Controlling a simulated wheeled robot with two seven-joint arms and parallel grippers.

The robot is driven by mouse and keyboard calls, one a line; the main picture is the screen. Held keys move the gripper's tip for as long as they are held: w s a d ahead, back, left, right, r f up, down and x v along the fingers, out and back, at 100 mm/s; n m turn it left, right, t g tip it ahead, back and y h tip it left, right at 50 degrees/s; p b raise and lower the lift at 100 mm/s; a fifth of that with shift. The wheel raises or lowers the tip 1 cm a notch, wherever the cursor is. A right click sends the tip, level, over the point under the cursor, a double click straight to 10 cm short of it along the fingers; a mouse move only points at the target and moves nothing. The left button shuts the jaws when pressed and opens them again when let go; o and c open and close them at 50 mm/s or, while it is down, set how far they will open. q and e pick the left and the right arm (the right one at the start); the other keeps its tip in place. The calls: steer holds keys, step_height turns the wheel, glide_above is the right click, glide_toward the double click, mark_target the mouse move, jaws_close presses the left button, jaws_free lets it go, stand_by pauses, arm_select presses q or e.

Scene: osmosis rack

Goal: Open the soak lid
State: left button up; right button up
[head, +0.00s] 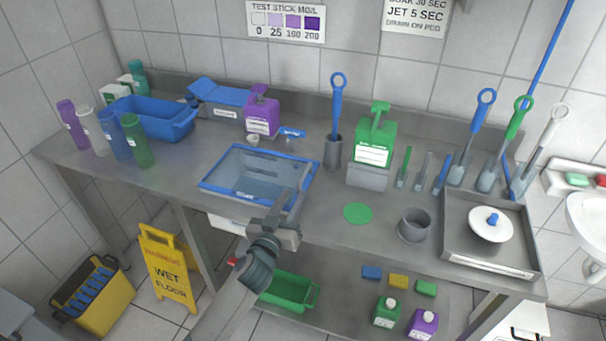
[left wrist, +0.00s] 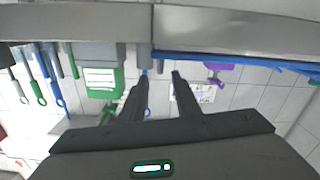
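The soak lid appears to be the clear, blue-rimmed panel (head: 232,180) lying flat and closed on the counter, left of centre in the head view. In the left wrist view, which is upside down, a blue rim (left wrist: 235,58) shows edge-on as a thin strip. My left gripper (head: 288,203) is at the lid's front right side in the head view, overlapping its rim. Whether it touches the rim I cannot tell. In the left wrist view its two fingers (left wrist: 161,76) are apart with nothing visible gripped between them. My right gripper is not in view.
Behind the lid stand a purple bottle (head: 262,115) and a blue basin (head: 160,119). To the right are a grey cup with a blue brush (head: 336,110), a green pump bottle (head: 374,140) and a tray (head: 460,255) holding a white round lid. A green disc (head: 357,213) lies nearby.

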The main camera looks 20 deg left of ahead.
mark_target(300, 183)
arm_select(q)
steer(key=w+p, duration=0.1)
steer(key=w, duration=0.8)
steer(key=shift+w+d, duration=0.15)
steer(key=shift+w, duration=0.15)
jaws_close()
